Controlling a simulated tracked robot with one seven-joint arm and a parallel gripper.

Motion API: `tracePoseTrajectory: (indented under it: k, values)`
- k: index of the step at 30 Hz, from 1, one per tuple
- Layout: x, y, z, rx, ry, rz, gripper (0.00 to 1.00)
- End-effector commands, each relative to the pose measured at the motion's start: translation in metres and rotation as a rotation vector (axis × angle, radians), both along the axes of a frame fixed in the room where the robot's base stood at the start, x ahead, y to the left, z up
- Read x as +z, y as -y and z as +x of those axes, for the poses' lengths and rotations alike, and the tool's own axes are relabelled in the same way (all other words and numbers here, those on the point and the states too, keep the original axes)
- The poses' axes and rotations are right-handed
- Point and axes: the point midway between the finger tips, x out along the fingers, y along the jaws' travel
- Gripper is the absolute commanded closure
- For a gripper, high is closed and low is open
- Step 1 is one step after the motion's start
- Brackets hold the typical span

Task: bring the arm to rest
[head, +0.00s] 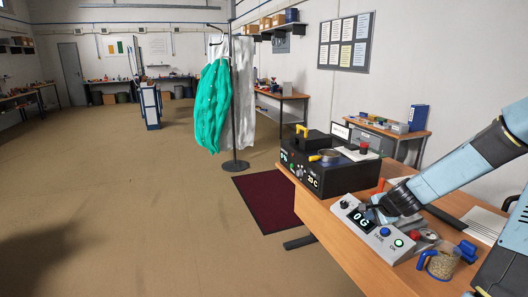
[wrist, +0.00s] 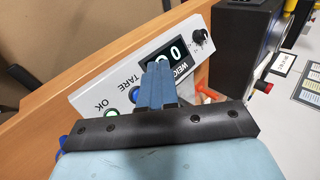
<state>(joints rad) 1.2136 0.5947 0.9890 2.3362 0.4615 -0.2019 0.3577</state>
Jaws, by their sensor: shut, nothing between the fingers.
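My arm reaches in from the right in the head view. My gripper (head: 372,211) hangs over the weighing scale (head: 350,205), close to its display, which reads 0 G. In the wrist view my gripper's blue fingers (wrist: 157,72) are together with nothing between them. They point at the scale panel (wrist: 130,82) and partly cover its display. The blue TARE button and green OK button (wrist: 111,95) show beside them. Whether the fingertips touch the scale cannot be told.
A blue-handled clear cup of grains (head: 442,264) stands right of the scale on the wooden bench (head: 345,252). A black device (head: 320,178) with a temperature readout stands behind the scale. A coat stand (head: 234,120) with a green garment and a dark red mat (head: 268,203) are beyond. The floor at left is clear.

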Motion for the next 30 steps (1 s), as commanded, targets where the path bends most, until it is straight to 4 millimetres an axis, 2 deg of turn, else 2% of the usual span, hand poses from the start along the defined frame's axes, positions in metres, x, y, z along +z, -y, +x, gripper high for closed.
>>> tracePoseTrajectory:
  k: [3, 14, 23, 30]
  values:
    - [0.008, -0.022, -0.008, 0.11, -0.035, -0.083, 1.0]
    - [0.047, -0.069, -0.04, 0.391, -0.128, -0.306, 1.0]
    - [0.095, -0.101, -0.077, 0.579, -0.179, -0.476, 1.0]
    - [0.14, -0.123, -0.114, 0.702, -0.199, -0.596, 1.0]
